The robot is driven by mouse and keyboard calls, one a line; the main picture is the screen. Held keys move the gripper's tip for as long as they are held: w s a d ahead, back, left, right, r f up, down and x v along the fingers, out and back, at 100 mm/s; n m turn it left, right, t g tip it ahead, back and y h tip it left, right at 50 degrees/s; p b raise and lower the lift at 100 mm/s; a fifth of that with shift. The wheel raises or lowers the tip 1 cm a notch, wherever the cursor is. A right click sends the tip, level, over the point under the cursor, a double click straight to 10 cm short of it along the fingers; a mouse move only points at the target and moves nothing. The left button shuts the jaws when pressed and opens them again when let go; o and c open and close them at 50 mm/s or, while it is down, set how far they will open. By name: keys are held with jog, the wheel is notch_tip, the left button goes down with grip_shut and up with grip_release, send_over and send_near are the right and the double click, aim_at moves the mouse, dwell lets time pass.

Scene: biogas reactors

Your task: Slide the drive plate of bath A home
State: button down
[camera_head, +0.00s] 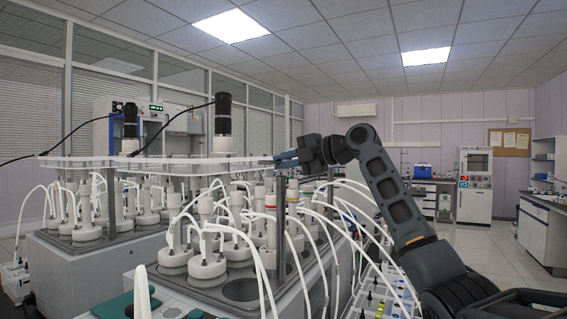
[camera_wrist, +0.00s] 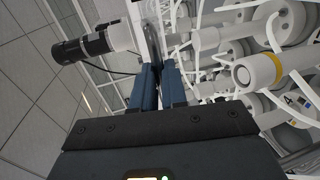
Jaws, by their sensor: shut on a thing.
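The drive plate (camera_head: 190,161) is a clear, pale flat sheet lying level above the reactors of the nearer bath (camera_head: 215,292). A black motor on a white base (camera_head: 223,120) stands on top of it. My gripper (camera_head: 276,160) reaches in from the right and is shut on the plate's right edge. In the wrist view, the blue fingers of my gripper (camera_wrist: 160,72) close on the thin plate edge (camera_wrist: 148,35), seen nearly edge-on. The motor (camera_wrist: 88,45) shows to its left there. How the plate seats on its supports is hidden.
White reactor vessels (camera_head: 207,262) with several looping white tubes crowd the space below the plate, close to my gripper. A second motor (camera_head: 130,122) stands further left. A rack of bottles (camera_head: 385,292) lies below my arm. The floor at right (camera_head: 490,255) is clear.

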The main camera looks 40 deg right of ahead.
jog(key=f+b+v, duration=0.1)
jog(key=b+v, duration=0.1)
jog(key=v, duration=0.4)
jog(key=f+b+v, duration=0.1)
jog(key=b+v, duration=0.1)
jog(key=v, duration=0.5)
jog(key=shift+s+f+b, duration=0.35)
jog(key=shift+s+f, duration=0.05)
jog(key=shift+f, duration=0.05)
jog(key=shift+d, duration=0.15)
jog(key=c, duration=1.4)
grip_release()
jog(key=shift+s, duration=0.15)
jog(key=shift+o, duration=1.1)
jog(key=shift+r, duration=0.1)
jog(key=b+v, duration=0.1)
jog(key=v, duration=0.6)
jog(key=shift+s, duration=0.3)
jog(key=shift+d, duration=0.1)
